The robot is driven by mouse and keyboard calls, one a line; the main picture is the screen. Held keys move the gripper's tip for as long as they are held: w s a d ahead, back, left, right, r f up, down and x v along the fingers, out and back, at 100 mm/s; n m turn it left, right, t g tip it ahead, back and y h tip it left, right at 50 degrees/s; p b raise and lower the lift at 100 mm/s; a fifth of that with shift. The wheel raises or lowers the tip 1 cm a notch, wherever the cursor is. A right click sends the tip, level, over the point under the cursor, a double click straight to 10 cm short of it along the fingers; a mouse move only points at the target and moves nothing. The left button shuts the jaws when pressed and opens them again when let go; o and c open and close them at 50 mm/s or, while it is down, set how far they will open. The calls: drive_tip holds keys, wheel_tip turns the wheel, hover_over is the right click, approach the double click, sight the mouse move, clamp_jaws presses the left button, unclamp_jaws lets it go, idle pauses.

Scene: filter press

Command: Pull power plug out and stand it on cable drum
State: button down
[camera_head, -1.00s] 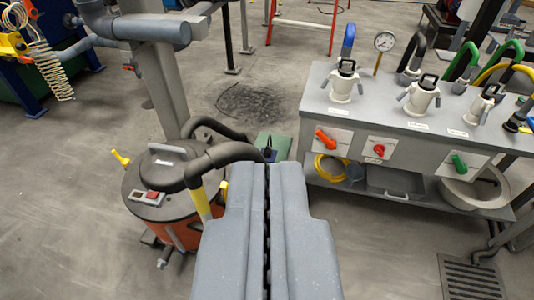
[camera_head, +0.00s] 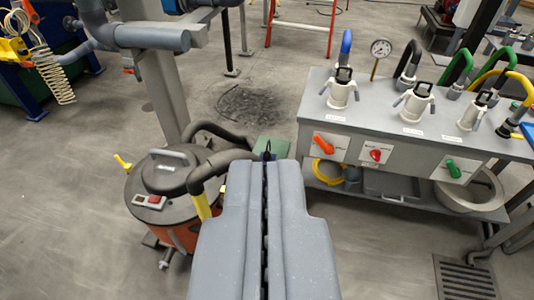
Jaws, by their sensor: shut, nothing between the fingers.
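My gripper (camera_head: 264,165) is shut and empty, pointing away from the camera in the middle of the view. Just beyond its tip is a green box-like thing (camera_head: 276,146). A small dark and blue part (camera_head: 267,153) shows at its near side, mostly hidden by my fingers. I cannot tell whether this is the power plug or its socket. No cable drum can be made out for certain.
An orange vacuum-like drum machine (camera_head: 160,190) with a thick black hose stands close on the left. A grey bench (camera_head: 345,113) with white valve fittings stands on the right. A post (camera_head: 160,95) rises behind the machine. Open floor lies beyond.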

wheel_tip(320, 180, up, 12)
drive_tip(key=p, duration=1)
drive_tip(key=shift+p, duration=0.4)
